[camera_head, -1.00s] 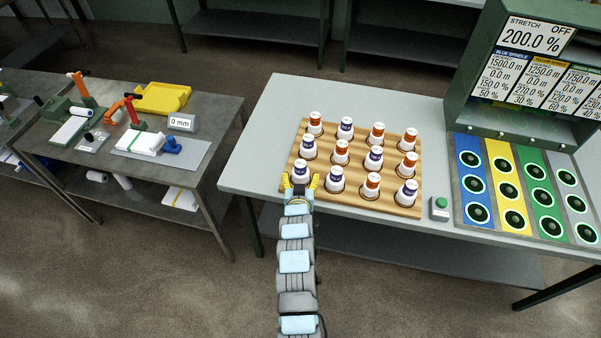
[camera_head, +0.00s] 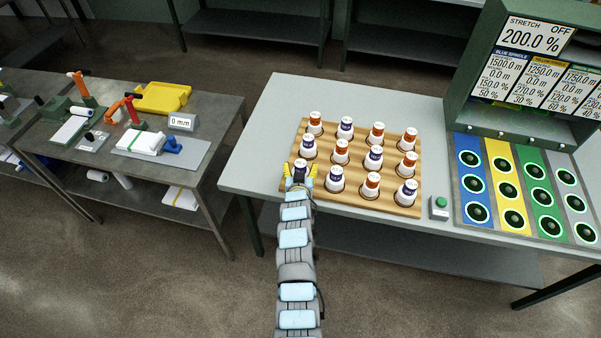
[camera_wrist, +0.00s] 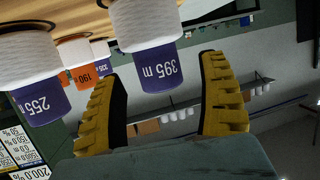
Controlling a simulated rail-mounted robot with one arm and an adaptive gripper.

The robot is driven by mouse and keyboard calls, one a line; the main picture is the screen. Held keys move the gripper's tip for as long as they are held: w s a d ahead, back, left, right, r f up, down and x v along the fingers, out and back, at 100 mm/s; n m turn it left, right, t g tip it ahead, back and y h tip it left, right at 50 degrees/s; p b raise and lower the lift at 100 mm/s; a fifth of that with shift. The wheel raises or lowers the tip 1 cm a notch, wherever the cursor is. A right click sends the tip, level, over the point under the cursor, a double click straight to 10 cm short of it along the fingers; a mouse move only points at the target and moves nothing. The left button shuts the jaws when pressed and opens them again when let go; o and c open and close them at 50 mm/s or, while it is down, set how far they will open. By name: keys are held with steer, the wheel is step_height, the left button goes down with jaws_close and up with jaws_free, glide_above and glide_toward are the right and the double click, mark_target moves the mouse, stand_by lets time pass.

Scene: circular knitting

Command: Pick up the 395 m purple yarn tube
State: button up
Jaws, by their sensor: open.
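The 395 m purple yarn tube (camera_wrist: 158,70) has a white yarn body and a purple band with the printed label. It stands in the wooden board, upside down in the wrist view, between and just beyond the fingertips of my gripper (camera_wrist: 163,75). The yellow ribbed fingers are open, one on each side, with gaps to the tube. In the head view, my gripper (camera_head: 300,172) is at the front-left corner of the board, and the tube (camera_head: 300,163) shows between its fingers, partly hidden by them.
The wooden board (camera_head: 350,200) holds several purple and orange tubes. A 255 m purple tube (camera_wrist: 40,100) and a 190 orange tube (camera_wrist: 85,75) stand near.

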steer(key=shift+w, duration=0.7)
steer(key=shift+w+f, duration=0.15)
steer(key=shift+f, duration=0.05)
steer(key=c, duration=1.3)
